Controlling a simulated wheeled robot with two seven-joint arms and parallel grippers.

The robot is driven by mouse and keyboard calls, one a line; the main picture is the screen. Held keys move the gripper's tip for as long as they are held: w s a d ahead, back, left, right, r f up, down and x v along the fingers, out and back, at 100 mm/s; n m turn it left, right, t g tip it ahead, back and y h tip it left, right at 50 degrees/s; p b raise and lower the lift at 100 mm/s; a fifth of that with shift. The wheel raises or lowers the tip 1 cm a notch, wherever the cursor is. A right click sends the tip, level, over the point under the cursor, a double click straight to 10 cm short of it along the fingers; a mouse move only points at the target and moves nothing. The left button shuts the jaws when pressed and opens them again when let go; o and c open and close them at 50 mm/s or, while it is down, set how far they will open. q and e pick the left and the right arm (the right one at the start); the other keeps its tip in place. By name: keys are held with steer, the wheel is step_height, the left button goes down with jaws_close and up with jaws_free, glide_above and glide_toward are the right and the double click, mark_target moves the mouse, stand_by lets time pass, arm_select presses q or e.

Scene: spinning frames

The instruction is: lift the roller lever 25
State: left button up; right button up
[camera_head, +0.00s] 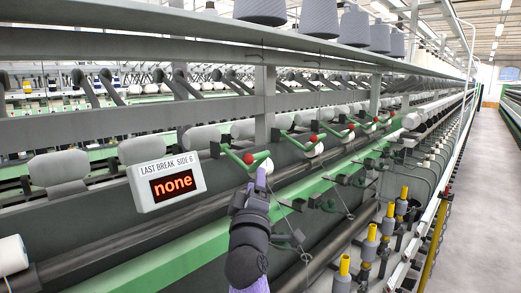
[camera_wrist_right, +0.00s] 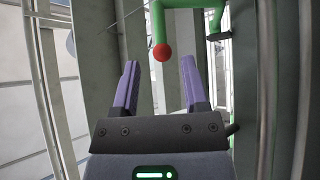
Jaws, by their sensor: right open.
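The nearest roller lever (camera_head: 236,158) is a green bent arm with a red ball knob, mounted on the spinning frame. My right gripper (camera_head: 262,176) is just below and beside this knob, with its purple fingers pointing up toward it. In the right wrist view the red knob (camera_wrist_right: 163,52) appears near the tips, between the two open purple fingers (camera_wrist_right: 158,72), and the gripper is not closed on it. I cannot tell the exact depth between knob and fingers. No number 25 is readable on any lever. My left gripper is not in view.
More green levers with red knobs (camera_head: 313,138) line the frame to the right. A sign reading "none" (camera_head: 170,184) hangs at the left. Yellow-topped bobbins (camera_head: 389,209) stand below at the right. Grey cones (camera_head: 319,18) stand on top. The aisle floor (camera_head: 480,190) is clear.

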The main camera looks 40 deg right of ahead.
mark_target(257, 157)
steer(key=x, duration=0.8)
steer(key=shift+w+d+r, duration=0.1)
steer(key=shift+w+r, duration=0.1)
steer(key=shift+w, duration=0.1)
jaws_close()
stand_by(0.9)
